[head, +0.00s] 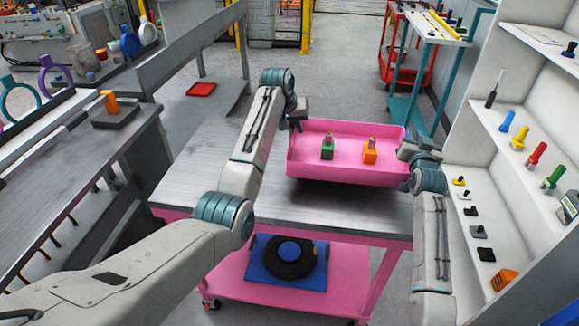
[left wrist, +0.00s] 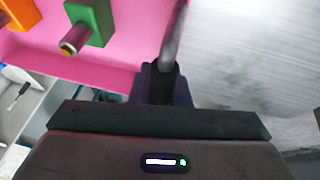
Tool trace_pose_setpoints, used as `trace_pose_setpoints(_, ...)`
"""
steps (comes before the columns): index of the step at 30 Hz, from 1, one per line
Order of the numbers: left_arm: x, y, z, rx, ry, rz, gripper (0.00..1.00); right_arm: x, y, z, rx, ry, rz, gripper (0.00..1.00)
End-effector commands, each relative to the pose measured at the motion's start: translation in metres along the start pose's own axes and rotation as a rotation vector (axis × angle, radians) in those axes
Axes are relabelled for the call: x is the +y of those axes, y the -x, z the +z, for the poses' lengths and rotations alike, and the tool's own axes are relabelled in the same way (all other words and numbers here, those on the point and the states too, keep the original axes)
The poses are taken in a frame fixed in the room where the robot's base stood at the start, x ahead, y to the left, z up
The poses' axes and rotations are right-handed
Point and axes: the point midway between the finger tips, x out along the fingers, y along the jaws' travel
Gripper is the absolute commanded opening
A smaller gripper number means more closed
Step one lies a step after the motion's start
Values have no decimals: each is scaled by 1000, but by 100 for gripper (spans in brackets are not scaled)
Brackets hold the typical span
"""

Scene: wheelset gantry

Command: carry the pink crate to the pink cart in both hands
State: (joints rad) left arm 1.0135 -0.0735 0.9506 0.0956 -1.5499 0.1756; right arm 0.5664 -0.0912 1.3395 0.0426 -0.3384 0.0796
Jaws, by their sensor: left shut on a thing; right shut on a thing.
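The pink crate (head: 345,175) is in the middle of the head view, over the metal top of the pink cart (head: 230,165). A green block (head: 327,152) and an orange block (head: 370,156), each with a metal pin, stand in it. My left gripper (head: 298,122) is shut on the crate's left end, and my right gripper (head: 408,148) is shut on its right end. In the left wrist view the crate's wall (left wrist: 90,70) lies beside my gripper (left wrist: 165,80). I cannot tell whether the crate touches the cart top.
The cart's lower shelf (head: 225,275) holds a blue plate with a dark wheel (head: 291,257). A shelf unit (head: 530,140) with tools stands close on the right. A grey bench (head: 75,180) stands on the left. The cart top is bare left of the crate.

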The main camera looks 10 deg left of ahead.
Motion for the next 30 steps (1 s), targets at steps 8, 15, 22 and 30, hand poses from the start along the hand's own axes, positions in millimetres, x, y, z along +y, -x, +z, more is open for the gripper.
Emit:
trace_pose_setpoints(8, -6, -14, 5, 4, 1, -4, 0, 4, 0, 14, 6, 3, 1, 0)
trace_pose_setpoints(15, -6, -14, 5, 4, 1, -4, 0, 4, 0, 15, 5, 3, 1, 0)
trace_pose_setpoints(22, -6, -15, 5, 4, 1, -4, 0, 5, 0, 15, 5, 3, 1, 0)
trace_pose_setpoints(30, -7, -20, 8, 4, 1, -4, 0, 6, 0, 21, 5, 3, 1, 0)
